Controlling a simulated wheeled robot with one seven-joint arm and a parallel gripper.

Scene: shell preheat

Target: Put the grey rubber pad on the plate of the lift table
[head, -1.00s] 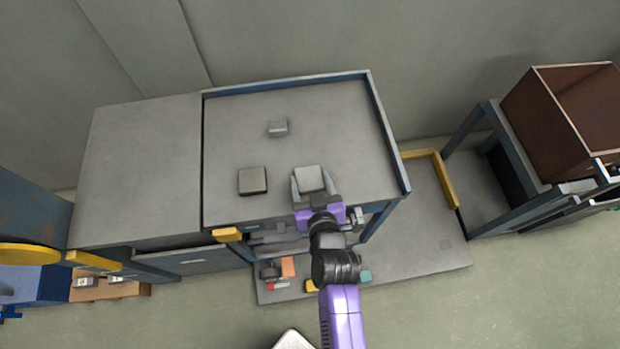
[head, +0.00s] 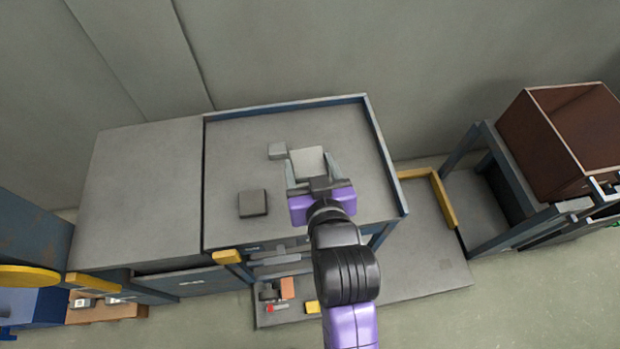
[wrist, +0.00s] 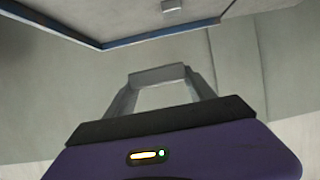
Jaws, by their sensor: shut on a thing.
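My gripper (head: 312,168) is shut on a light grey square pad (head: 308,160), held over the blue-rimmed grey table top (head: 350,130). The pad also shows between the fingers in the wrist view (wrist: 157,76), as a thin slab seen nearly edge-on. Its height above the surface is hard to judge. A darker grey square pad (head: 253,203) lies on the same top, left of my gripper. I cannot tell from the pictures which part is the plate of the lift table.
A small grey block (head: 277,151) sits just left of the held pad; it also shows in the wrist view (wrist: 172,5). A bare grey top (head: 150,185) adjoins at left. A brown bin (head: 570,140) stands at right. Blue rims (head: 385,155) edge the back and right.

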